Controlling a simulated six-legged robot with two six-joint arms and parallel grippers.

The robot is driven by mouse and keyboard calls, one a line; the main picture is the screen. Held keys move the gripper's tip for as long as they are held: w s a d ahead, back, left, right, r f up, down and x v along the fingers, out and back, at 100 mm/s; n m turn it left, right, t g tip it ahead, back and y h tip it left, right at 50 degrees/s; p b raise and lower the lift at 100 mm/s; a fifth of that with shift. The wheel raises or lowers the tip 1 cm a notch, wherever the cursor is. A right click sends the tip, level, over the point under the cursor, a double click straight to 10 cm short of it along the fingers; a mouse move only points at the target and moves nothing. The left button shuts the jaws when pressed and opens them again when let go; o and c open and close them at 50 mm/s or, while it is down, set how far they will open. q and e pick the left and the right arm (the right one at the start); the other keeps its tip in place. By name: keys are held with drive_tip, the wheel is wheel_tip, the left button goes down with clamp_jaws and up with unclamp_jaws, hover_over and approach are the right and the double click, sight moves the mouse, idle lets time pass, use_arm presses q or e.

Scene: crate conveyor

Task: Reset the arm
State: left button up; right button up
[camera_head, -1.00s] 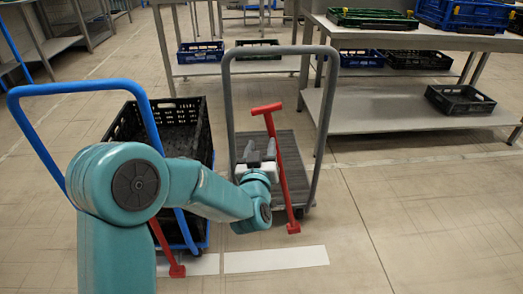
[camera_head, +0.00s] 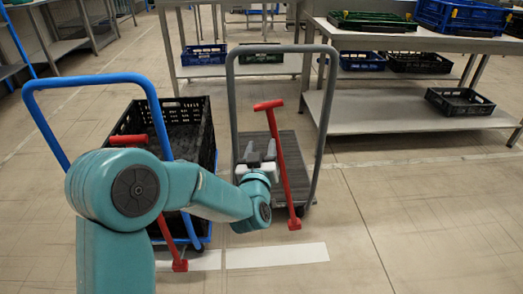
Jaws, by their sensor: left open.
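My left arm reaches in from the lower left of the head view. Its gripper (camera_head: 262,157) is open and empty, with two grey fingers pointing away from me. It appears in front of the grey-handled cart (camera_head: 231,98), over that cart's dark deck. My right gripper is not in view.
A blue-handled cart (camera_head: 153,98) holding a black crate (camera_head: 207,140) stands at left, partly hidden by my arm. A red T-handled bar (camera_head: 284,165) leans at the grey cart. Metal tables (camera_head: 420,122) with crates stand behind. The floor at right is clear.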

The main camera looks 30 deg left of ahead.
use_arm(q)
drive_tip(key=shift+a, duration=0.1)
idle(0.5)
